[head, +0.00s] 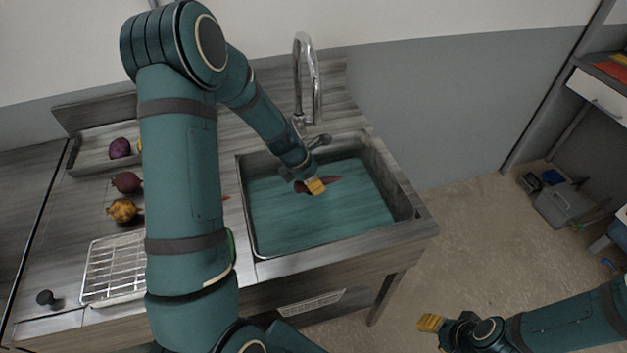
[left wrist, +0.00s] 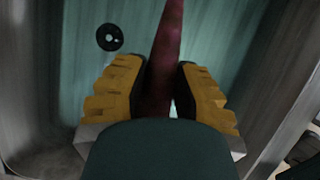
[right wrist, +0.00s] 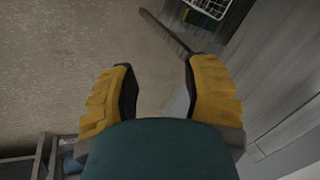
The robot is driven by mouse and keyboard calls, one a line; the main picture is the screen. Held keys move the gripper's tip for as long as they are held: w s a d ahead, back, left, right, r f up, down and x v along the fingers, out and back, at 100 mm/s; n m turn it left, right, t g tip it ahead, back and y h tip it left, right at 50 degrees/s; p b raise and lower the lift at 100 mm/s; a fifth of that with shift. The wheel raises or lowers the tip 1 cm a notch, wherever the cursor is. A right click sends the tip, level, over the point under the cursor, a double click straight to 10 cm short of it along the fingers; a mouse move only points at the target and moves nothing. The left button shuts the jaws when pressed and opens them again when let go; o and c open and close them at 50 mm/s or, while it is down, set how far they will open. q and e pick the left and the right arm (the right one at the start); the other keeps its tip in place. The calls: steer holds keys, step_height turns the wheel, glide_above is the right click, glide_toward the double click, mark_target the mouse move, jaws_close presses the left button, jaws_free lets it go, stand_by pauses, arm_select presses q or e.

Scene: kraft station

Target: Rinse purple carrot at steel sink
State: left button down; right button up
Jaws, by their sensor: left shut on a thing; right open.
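The purple carrot (head: 328,182) is dark reddish-purple and tapered. My left gripper (head: 312,186) is shut on it, over the basin of the steel sink (head: 262,252), with teal water (head: 320,215) below. In the left wrist view the carrot (left wrist: 166,50) lies between the two yellow fingers of my left gripper (left wrist: 158,95), its thin end pointing away. Whether the carrot touches the water I cannot tell. The chrome faucet (head: 314,80) arches at the back of the sink. My right gripper (head: 432,323) is open and empty over the floor, as the right wrist view (right wrist: 158,95) shows.
A wire rack (head: 112,268) sits on the counter left of my left arm. A purple round vegetable (head: 120,148), a dark red one (head: 126,182) and a yellowish one (head: 123,210) lie behind it. A dark drain (left wrist: 110,37) shows in the basin.

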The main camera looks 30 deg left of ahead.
arm_select(q)
step_height(320, 180, down, 11)
steer(key=b, duration=0.9)
steer(key=shift+r, duration=0.2)
arm_select(e)
step_height(320, 180, down, 10)
steer(key=shift+s, duration=0.4)
steer(key=shift+r, duration=0.1)
arm_select(q)
steer(key=shift+r, duration=0.15)
arm_select(e)
steer(key=shift+a+r, duration=0.1)
stand_by(0.4)
arm_select(q)
step_height(320, 180, up, 13)
steer(key=p, duration=1.2)
steer(key=shift+r, duration=0.15)
steer(key=shift+r+p, duration=1.1)
steer(key=shift+p, duration=0.15)
arm_select(e)
step_height(320, 180, up, 15)
steer(key=w, duration=0.1)
steer(key=shift+w+d, duration=0.15)
steer(key=shift+d, duration=0.1)
